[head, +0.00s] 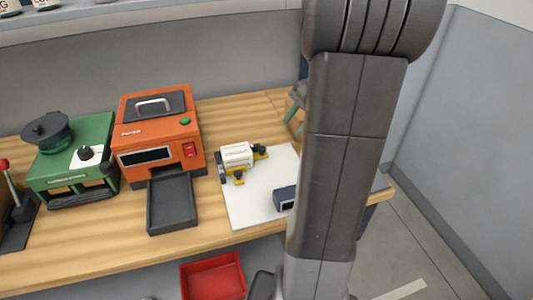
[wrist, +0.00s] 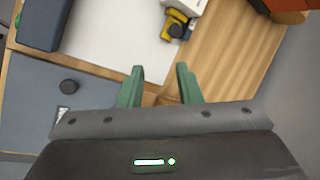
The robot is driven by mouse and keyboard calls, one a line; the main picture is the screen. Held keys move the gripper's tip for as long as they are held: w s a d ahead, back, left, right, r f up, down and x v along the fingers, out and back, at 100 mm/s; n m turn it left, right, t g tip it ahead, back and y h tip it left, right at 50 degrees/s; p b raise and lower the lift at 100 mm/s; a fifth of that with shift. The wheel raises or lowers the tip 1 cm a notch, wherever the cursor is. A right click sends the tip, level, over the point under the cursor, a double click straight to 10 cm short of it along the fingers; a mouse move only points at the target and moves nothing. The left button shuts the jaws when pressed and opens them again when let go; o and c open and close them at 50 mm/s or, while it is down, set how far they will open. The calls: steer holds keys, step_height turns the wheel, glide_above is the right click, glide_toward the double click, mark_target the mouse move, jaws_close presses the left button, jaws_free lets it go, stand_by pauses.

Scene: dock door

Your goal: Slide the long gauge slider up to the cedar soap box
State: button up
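A white labelled box (head: 236,154) is on the white board on the bench, against a yellow fitting with black knobs (head: 261,153). Its print is too small to read, so I cannot confirm it is the cedar soap box. The fitting, perhaps the gauge with its slider, also shows in the wrist view (wrist: 178,25), with a corner of the white box (wrist: 187,5) touching or close to it. I cannot make out the long slider separately. My gripper (wrist: 159,78) is open and empty, green fingers apart, near the board's edge; my arm partly hides it in the head view (head: 297,108).
A dark blue block (head: 285,197) lies on the white board (head: 262,209), partly behind my arm. An orange machine (head: 160,128) with a dark tray (head: 170,205) and a green machine (head: 75,160) stand left. A red bin (head: 213,277) is below the bench front.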

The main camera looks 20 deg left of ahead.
mark_target(262, 148)
steer(key=s+a+r+n+t+h+b, duration=0.25)
steer(key=a+n+b, duration=0.35)
steer(key=n, duration=1)
steer(key=shift+y, duration=0.35)
steer(key=x, duration=0.4)
steer(key=b+x, duration=0.1)
steer(key=x, duration=0.3)
steer(key=d+b+x, duration=0.1)
steer(key=x, duration=0.3)
steer(key=shift+s+a+f, duration=0.1)
steer(key=shift+s+f, duration=0.1)
steer(key=shift+f, duration=0.35)
